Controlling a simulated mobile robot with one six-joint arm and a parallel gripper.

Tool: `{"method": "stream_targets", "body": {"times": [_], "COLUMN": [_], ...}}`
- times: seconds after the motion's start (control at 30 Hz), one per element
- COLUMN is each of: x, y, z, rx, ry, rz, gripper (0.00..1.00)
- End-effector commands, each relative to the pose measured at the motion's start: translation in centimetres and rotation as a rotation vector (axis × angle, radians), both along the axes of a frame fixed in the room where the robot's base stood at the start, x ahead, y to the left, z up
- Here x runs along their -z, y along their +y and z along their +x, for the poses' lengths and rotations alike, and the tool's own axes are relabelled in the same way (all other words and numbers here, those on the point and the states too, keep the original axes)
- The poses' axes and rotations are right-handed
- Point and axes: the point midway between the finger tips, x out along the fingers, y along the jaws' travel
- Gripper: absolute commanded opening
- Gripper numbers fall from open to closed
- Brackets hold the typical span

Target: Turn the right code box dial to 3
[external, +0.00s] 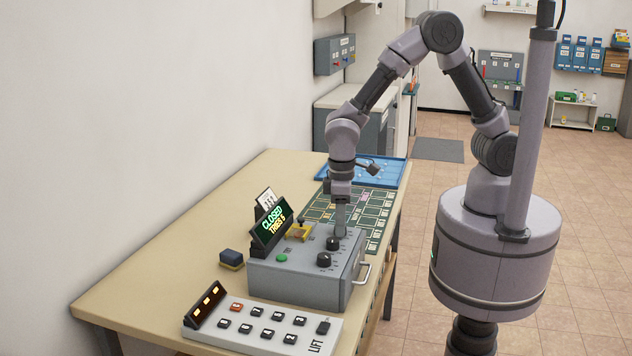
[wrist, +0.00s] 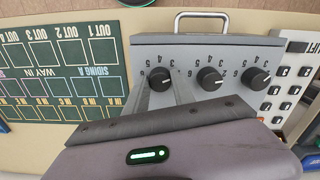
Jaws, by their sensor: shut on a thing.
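The grey code box (external: 300,282) stands on the table, with a row of black dials on top. Its tilted display (external: 271,222) reads "CLOSED" and "TRIES 5". My gripper (external: 340,231) points straight down and is shut on the right dial, the one farthest back in the external view. In the wrist view this right dial (wrist: 160,78) is leftmost, between my finger ends, partly hidden. The middle dial (wrist: 210,78) and the left dial (wrist: 256,79) are free. Printed digits ring the dials, upside down in the wrist view. I cannot surely read the right dial's setting.
A green button (external: 281,257) is on the box top and a handle (external: 364,273) on its front. A lift panel (external: 262,325) lies at the near side, a green track board (external: 374,222) beyond the box.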

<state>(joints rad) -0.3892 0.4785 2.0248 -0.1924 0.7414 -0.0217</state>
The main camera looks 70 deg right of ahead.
Motion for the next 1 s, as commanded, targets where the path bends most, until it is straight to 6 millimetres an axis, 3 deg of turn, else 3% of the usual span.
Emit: {"method": "stream_targets", "body": {"times": [0.5, 1.0], "x": [-0.12, -0.02], "y": [0.01, 0.01], "z": [-0.02, 0.00], "rx": [-0.363, -0.480], "ry": [0.001, 0.000], "rz": [0.000, 0.000], "gripper": [0.00, 0.00]}}
